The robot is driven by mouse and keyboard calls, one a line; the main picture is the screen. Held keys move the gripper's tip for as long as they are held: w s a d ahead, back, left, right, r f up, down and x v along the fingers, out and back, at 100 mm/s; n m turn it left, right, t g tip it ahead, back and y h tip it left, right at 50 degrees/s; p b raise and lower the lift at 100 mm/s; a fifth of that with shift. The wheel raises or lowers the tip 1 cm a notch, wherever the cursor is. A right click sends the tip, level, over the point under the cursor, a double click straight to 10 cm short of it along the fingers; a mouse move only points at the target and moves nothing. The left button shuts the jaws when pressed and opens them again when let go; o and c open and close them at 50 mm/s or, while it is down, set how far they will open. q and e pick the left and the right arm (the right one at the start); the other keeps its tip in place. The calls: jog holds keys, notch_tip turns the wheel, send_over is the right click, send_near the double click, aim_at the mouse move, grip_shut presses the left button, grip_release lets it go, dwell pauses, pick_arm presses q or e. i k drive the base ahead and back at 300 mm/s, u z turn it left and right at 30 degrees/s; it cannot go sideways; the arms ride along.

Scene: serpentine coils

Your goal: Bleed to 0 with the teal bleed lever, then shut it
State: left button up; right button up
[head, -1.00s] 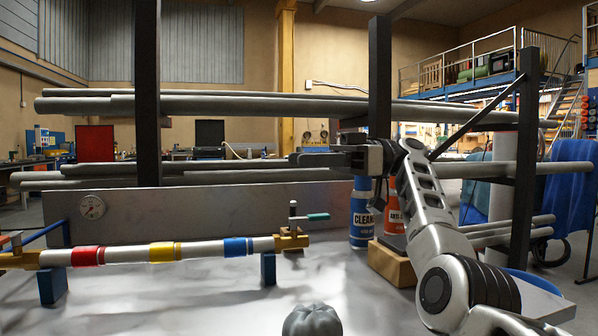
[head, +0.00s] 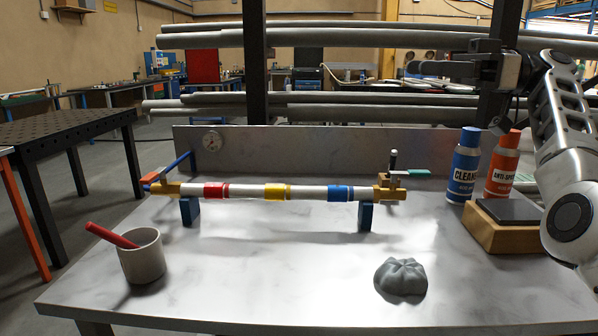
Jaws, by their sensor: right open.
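A white pipe (head: 306,192) with red, yellow and blue bands lies level on two blue stands on the table. At its right end is a brass valve (head: 390,188) with a short upright black-topped stem. The teal bleed lever (head: 417,172) points right from this valve. A red-orange handle (head: 155,176) is at the pipe's left end. My right gripper (head: 428,68) is open and empty, raised above and behind the lever, apart from it. My left gripper is out of view.
A blue cleaner can (head: 464,165) and an orange can (head: 503,164) stand right of the lever, behind a wooden block (head: 497,233). A grey lobed object (head: 401,277) and a cup (head: 142,257) with a red stick are in front. The table's middle (head: 270,265) is clear.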

aim_at(413, 173)
jog(key=k, duration=0.9)
